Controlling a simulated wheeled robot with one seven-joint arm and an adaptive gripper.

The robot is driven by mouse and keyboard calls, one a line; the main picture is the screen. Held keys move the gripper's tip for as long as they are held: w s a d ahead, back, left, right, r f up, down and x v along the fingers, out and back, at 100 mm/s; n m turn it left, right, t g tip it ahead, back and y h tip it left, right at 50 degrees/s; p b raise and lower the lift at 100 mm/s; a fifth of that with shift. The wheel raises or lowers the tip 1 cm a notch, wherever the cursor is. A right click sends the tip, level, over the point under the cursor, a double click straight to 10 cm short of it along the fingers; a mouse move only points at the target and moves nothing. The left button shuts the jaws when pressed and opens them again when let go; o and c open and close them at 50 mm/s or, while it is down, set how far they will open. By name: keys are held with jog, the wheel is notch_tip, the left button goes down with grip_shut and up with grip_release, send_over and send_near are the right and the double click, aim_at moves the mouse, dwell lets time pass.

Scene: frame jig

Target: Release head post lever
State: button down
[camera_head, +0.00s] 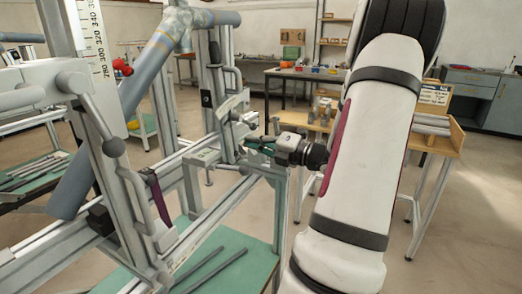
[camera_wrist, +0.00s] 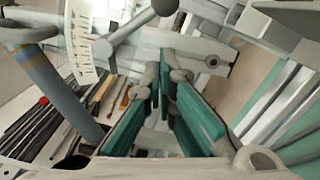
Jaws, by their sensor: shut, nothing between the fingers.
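The frame jig (camera_head: 190,165) stands left of centre in the head view, with a large grey-blue tube (camera_head: 130,95) slanting across it. A grey lever (camera_head: 236,80) with a curved handle is on the upright post near the middle. My gripper (camera_head: 252,143) points left just below that post's clamp. In the wrist view the green-padded fingers (camera_wrist: 166,72) are in front of a pale metal block (camera_wrist: 205,58). They are shut and hold nothing. A lever with a dark ball knob (camera_wrist: 165,6) is above the fingertips. I cannot tell whether the fingers touch any part.
A green shelf (camera_head: 225,262) with metal bars lies below the jig. A wooden-topped bench (camera_head: 445,140) stands behind my arm at right. Open floor shows between them.

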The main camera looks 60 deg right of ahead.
aim_at(252, 125)
jog(key=shift+w+d+r, duration=0.15)
jog(key=shift+d+r, duration=0.05)
jog(key=shift+d, duration=0.25)
jog(key=shift+w+d+r, duration=0.1)
jog(key=shift+d+r, duration=0.05)
jog(key=shift+d, duration=0.3)
jog(key=shift+d+r+n+p, duration=0.2)
jog(key=shift+d+n+p, duration=0.25)
jog(key=shift+n, duration=0.45)
jog(key=n+p, duration=0.1)
jog(key=d+r+n+p, duration=0.1)
jog(key=n+p, duration=0.1)
jog(key=shift+w+d+r, duration=0.1)
jog(key=shift+d+r, duration=0.1)
jog(key=shift+d, duration=0.05)
dwell(0.6)
